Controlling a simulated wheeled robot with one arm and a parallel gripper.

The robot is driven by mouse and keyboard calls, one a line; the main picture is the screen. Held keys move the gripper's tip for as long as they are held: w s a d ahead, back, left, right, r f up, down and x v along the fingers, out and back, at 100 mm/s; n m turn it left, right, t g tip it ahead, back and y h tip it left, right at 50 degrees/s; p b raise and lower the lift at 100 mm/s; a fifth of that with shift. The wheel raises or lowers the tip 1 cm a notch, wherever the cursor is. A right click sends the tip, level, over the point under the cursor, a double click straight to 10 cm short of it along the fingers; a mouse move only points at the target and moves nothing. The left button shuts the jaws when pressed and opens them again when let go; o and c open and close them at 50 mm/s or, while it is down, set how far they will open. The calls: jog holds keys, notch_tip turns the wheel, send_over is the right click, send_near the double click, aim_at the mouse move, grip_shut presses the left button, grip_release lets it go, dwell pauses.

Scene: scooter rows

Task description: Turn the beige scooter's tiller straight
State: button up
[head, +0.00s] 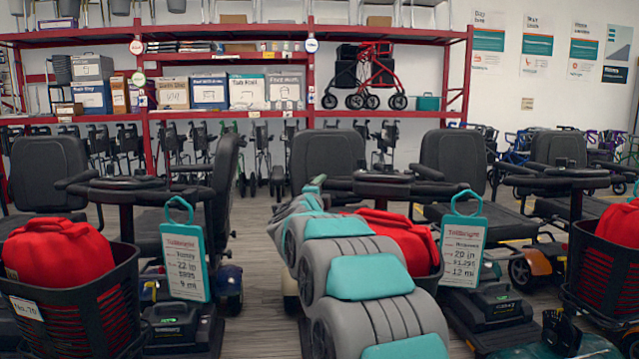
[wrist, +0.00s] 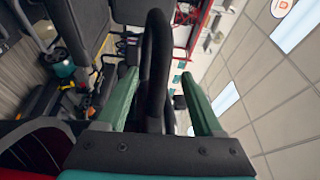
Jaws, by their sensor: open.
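The beige scooter is mostly hidden behind my arm in the head view; a beige body part (head: 290,284) shows left of it. A black tiller head (head: 384,184) stands above a basket with a red bag (head: 400,238), just right of my gripper. My gripper (head: 318,182) is at the left side of this tiller head. In the wrist view, my gripper (wrist: 159,78) is open, with one green finger on each side of a black handlebar loop (wrist: 157,60). Whether either finger touches the bar I cannot tell. The tiller's exact angle is hidden.
A scooter with a black basket (head: 75,310) and red bag stands left; another basket (head: 602,265) is at the right edge. Teal price tags (head: 185,255) hang from tillers. Bare floor (head: 262,262) shows left of my arm. Red shelves (head: 230,115) stand behind.

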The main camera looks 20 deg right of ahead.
aim_at(333, 183)
jog(key=shift+w+d+m+h, duration=0.25)
jog(key=shift+d+m+h, duration=0.15)
jog(key=shift+d+m, duration=0.25)
jog(key=shift+p+x, duration=0.95)
jog(key=shift+x, duration=2.8)
jog(key=shift+c, duration=0.3)
jog(key=shift+f, duration=0.1)
grip_shut()
